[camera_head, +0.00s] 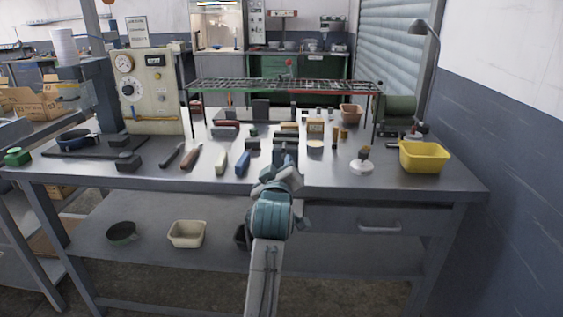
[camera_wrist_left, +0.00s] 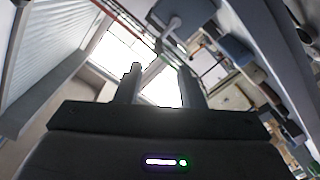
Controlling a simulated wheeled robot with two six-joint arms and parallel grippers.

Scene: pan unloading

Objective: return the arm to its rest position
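My left arm rises from the bottom middle of the head view, with a teal joint in front of the workbench's front edge. My left gripper (camera_head: 286,150) is at its upper end, seen over the front middle of the bench. In the left wrist view the two fingers of the left gripper (camera_wrist_left: 161,85) stand apart with nothing between them, so it is open and empty. That view is tilted and looks past the fingers to a bright area. A dark blue pan (camera_head: 75,138) sits at the bench's left end. My right gripper is not in view.
The workbench (camera_head: 425,188) holds several hand tools and small blocks near the gripper. A yellow bin (camera_head: 424,156) stands at the right end. A wire rack (camera_head: 285,86) spans the back. A beige tray (camera_head: 187,233) and a dark green bowl (camera_head: 122,233) are on the lower shelf.

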